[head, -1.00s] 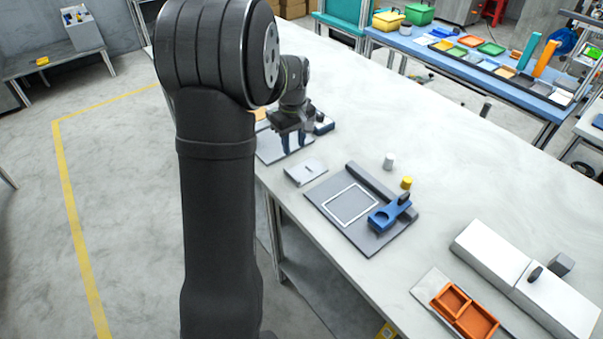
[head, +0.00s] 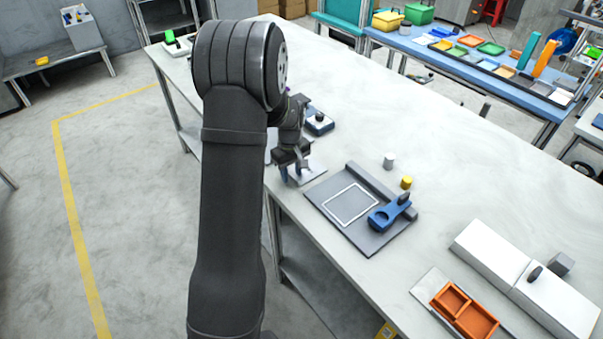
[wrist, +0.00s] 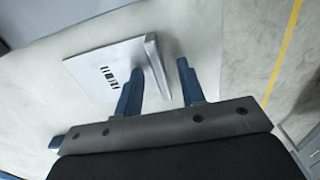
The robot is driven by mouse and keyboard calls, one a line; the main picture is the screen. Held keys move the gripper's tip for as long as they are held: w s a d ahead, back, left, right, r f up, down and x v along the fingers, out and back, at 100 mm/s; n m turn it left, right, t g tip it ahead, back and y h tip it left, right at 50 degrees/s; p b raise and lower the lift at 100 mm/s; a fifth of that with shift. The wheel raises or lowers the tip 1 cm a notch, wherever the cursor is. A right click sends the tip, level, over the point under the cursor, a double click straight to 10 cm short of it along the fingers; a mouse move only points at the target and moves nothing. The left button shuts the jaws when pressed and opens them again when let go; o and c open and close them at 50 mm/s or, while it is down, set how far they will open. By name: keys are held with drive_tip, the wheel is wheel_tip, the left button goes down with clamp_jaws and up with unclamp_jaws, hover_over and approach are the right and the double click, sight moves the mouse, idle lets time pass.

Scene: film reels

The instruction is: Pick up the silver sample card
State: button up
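The silver sample card (wrist: 100,70) lies flat on the bench, with dark slots or marks on its face and a raised lip along one edge. In the head view the card (head: 314,170) is partly hidden behind my gripper (head: 291,178). In the wrist view my gripper (wrist: 160,70) is open, its two blue fingers apart. The raised lip shows between the fingers, and the left finger overlaps the card's face. I cannot tell whether either finger touches the card.
A grey plate (head: 318,200) with a white square outline and a blue holder (head: 388,215) stands to the right. Behind it are a white cylinder (head: 389,162) and a yellow cylinder (head: 406,182). A blue block with a black knob (head: 319,122) is behind my gripper. The bench's far middle is clear.

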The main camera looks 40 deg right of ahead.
clamp_jaws()
drive_tip(key=shift+r, duration=0.1)
